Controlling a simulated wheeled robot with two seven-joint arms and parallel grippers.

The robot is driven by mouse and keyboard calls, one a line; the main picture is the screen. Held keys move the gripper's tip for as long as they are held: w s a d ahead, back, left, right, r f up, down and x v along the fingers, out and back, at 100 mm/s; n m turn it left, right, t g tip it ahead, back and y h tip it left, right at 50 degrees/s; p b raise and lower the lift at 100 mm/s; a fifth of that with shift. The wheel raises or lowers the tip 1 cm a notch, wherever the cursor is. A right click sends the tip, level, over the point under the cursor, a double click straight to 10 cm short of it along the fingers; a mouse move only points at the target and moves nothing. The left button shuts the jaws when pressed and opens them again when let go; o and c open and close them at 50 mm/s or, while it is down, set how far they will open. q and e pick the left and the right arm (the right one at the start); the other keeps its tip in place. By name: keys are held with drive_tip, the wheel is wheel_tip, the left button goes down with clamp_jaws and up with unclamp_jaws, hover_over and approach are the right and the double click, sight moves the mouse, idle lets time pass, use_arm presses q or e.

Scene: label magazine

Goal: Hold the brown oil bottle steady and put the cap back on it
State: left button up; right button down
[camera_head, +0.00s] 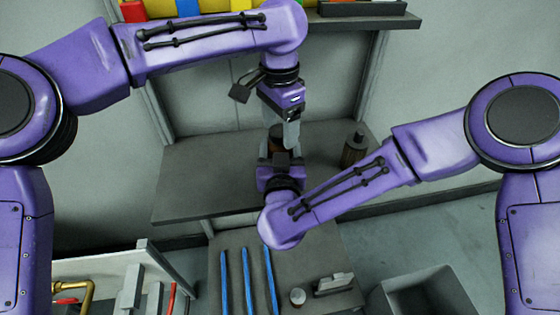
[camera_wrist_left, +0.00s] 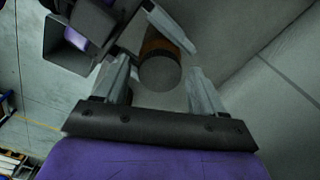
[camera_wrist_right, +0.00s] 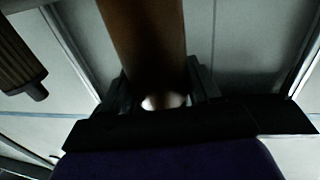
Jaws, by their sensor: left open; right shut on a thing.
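The brown oil bottle (camera_head: 276,141) stands roughly upright above the grey shelf, partly hidden by my grippers. My right gripper (camera_head: 279,161) is shut on it from the near side; the bottle's brown side (camera_wrist_right: 145,35) fills the middle of the right wrist view. My left gripper (camera_head: 284,137) points down from above and is open. In the left wrist view, a grey round end (camera_wrist_left: 160,74) with a brown side (camera_wrist_left: 158,42) lies between its spread fingers, with gaps beside them. I cannot tell whether that grey end is the cap.
A dark bottle (camera_head: 355,148) stands on the shelf (camera_head: 195,180) to the right; it also shows in the right wrist view (camera_wrist_right: 20,60). Blue rods (camera_head: 246,280), a small white-topped round object (camera_head: 297,297) and a grey bin (camera_head: 420,295) are in front. Coloured items (camera_head: 190,7) sit above.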

use_arm(q)
drive_tip(key=c, duration=1.1)
drive_tip(key=o, duration=1.3)
drive_tip(key=shift+c, duration=0.2)
wheel_tip(320, 180, up, 12)
use_arm(e)
drive_tip(key=shift+c, duration=0.8)
unclamp_jaws()
